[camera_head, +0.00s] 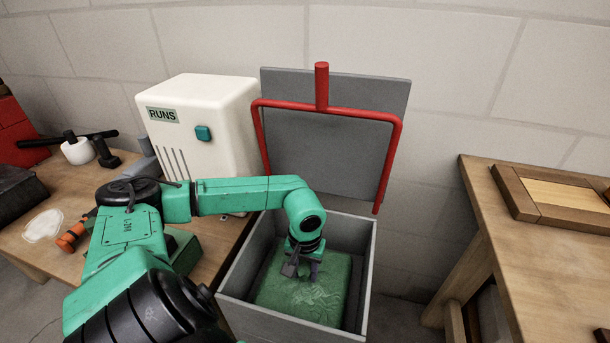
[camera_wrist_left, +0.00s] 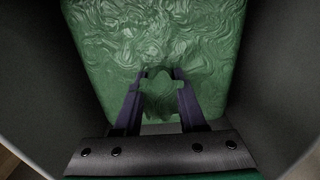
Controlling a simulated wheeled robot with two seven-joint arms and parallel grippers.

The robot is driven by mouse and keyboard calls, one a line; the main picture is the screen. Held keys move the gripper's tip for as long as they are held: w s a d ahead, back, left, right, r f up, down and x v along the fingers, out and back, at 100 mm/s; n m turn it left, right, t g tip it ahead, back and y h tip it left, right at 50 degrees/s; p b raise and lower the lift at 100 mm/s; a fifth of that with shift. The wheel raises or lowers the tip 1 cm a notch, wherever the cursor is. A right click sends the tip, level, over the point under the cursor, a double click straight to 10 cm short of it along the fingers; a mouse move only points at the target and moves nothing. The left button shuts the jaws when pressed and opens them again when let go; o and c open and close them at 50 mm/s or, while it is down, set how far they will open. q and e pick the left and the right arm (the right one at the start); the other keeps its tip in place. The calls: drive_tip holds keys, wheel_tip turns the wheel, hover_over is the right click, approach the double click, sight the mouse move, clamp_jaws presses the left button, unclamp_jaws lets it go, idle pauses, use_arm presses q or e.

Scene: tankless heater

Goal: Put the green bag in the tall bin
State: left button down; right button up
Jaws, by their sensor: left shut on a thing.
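The green bag (camera_head: 306,290) is inside the tall grey bin (camera_head: 369,262), below the level of its rim. My left gripper (camera_head: 302,272) reaches down into the bin and is shut on the top of the bag. In the left wrist view, the two fingers (camera_wrist_left: 160,95) pinch a gathered piece of the bag (camera_wrist_left: 150,45), with dark bin walls (camera_wrist_left: 270,75) on both sides. The grey lid (camera_head: 340,100) of the bin stands open at the back, with a red bar frame (camera_head: 322,90) on it. Whether the bag rests on the bin floor is hidden. My right gripper is not in view.
A white box marked RUNS (camera_head: 205,125) stands on the left wooden table (camera_head: 28,242), close to the bin. Several tools and a white cup (camera_head: 78,151) lie farther left. A wooden table (camera_head: 540,260) with a framed panel (camera_head: 560,197) stands to the right.

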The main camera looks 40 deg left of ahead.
use_arm(q)
drive_tip(key=shift+f, duration=0.2)
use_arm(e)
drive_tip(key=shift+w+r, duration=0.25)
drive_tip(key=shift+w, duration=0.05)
use_arm(q)
drive_tip(key=shift+f+b, duration=0.5)
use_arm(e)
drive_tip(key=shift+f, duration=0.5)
use_arm(q)
drive_tip(key=shift+c, duration=2)
unclamp_jaws()
drive_tip(key=shift+r, duration=0.6)
wheel_tip(320, 180, up, 13)
drive_tip(key=p, duration=0.2)
drive_tip(key=shift+r, duration=0.2)
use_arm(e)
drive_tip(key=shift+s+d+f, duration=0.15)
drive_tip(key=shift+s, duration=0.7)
